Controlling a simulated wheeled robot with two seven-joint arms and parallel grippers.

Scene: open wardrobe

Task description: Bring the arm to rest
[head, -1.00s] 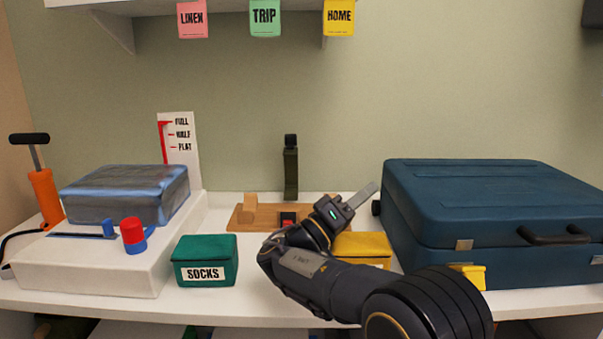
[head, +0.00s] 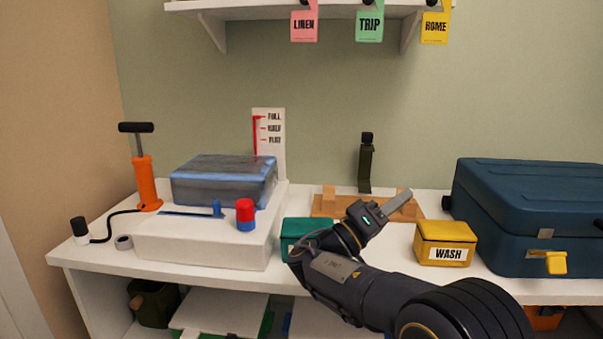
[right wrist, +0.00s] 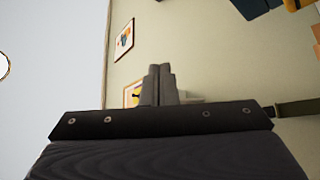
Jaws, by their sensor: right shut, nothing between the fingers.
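My right arm comes in from the lower right of the head view. Its gripper (head: 400,202) is over the shelf, in front of the wooden block stand and between the green box and the yellow box. The fingers look shut and hold nothing. In the right wrist view the two grey fingers (right wrist: 158,85) are side by side, with the wall and framed pictures beyond them. My left gripper is not in view.
A green box (head: 294,230) is partly hidden behind my arm. A yellow WASH box (head: 445,232), a blue suitcase (head: 540,200), a white case with a packed bag (head: 222,180) and an orange pump (head: 146,185) stand on the white shelf. Tags hang above.

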